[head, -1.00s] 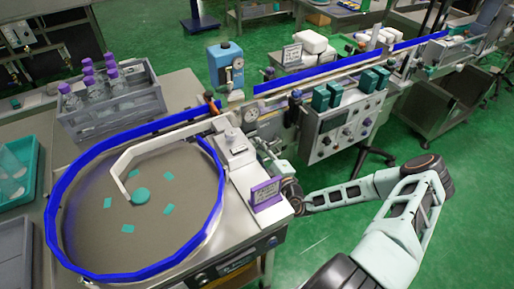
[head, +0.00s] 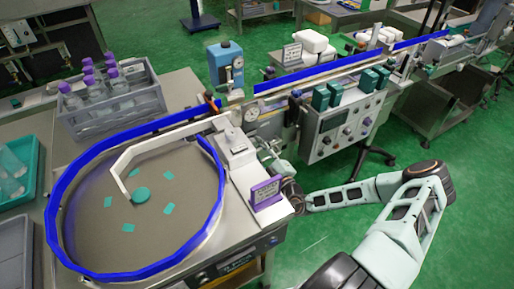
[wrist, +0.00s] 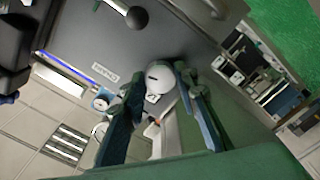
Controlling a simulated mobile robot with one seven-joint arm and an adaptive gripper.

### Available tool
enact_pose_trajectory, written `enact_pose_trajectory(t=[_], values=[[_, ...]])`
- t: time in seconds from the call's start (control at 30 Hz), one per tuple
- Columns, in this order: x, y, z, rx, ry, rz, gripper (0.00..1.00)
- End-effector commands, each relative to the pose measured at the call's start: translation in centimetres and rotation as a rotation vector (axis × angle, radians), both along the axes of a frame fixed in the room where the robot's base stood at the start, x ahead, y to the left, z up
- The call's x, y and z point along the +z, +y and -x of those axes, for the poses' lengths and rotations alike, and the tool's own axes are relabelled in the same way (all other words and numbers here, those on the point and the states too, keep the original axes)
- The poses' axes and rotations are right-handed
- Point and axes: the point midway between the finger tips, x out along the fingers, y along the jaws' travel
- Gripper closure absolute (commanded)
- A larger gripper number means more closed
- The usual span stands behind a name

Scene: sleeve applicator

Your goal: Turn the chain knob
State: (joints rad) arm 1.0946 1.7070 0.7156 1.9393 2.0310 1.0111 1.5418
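In the wrist view a round white knob (wrist: 160,79) with a small dark mark sits on a grey panel. A small white label (wrist: 105,73) is beside it on the panel; its print is upside down and reads like "Chain". My gripper (wrist: 158,86) has its fingers spread wide, one on each side of the knob. The knob's edges lie close to both fingertips; I cannot tell whether they touch. In the head view my gripper (head: 273,152) is low beside the machine, between the round feeder's side and the control box, and the knob cannot be made out there.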

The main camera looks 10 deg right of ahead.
Motion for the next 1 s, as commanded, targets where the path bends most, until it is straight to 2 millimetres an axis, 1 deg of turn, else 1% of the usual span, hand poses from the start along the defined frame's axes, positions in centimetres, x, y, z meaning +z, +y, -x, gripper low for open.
enact_pose_trajectory(t=[0.03, 0.1, 0.13, 0.4, 0.5, 0.57, 0.63, 0.9, 1.0], values=[[0.0, 0.0, 0.0, 0.000, 0.000, 0.000, 0.66], [0.0, 0.0, 0.0, 0.000, 0.000, 0.001, 0.58], [0.0, 0.0, 0.0, 0.000, 0.000, 0.001, 0.56], [0.0, 0.0, 0.1, 0.000, 0.000, 0.001, 0.56], [-0.1, -0.3, 0.7, -0.002, 0.001, 0.001, 0.56], [-0.1, -0.5, 1.4, -0.001, 0.002, 0.002, 0.56], [-0.1, -1.0, 2.6, -0.002, 0.002, 0.001, 0.56], [-0.1, -2.7, 8.1, -0.002, 0.003, 0.001, 0.56], [0.0, -3.2, 9.6, -0.002, 0.002, 0.001, 0.56]])
